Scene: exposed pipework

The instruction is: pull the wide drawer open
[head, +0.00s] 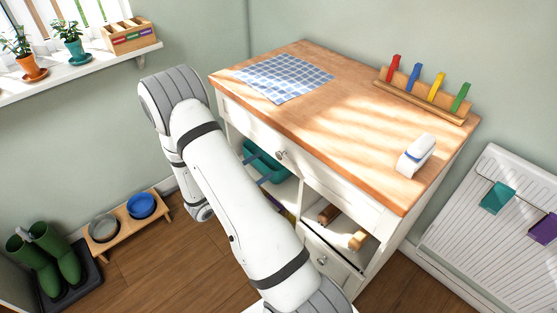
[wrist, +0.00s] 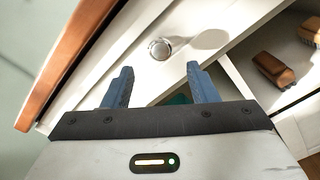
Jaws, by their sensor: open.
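The wide drawer (head: 318,167) is the white front just under the wooden top of the cabinet, and it looks shut. Its round metal knob (head: 281,155) shows left of the middle of the front. In the wrist view the knob (wrist: 160,49) lies ahead of my gripper (wrist: 158,80), between the lines of the two blue fingers but beyond their tips. The fingers are apart with nothing between them. The drawer front (wrist: 205,25) fills the upper middle of that view.
The wooden top (head: 330,105) holds a checked cloth (head: 285,77), a rack of coloured pegs (head: 425,90) and a white object (head: 416,155). Below the drawer are open shelves with a teal bin (head: 262,163) and brushes (wrist: 274,69). A smaller knob (head: 322,261) sits lower down.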

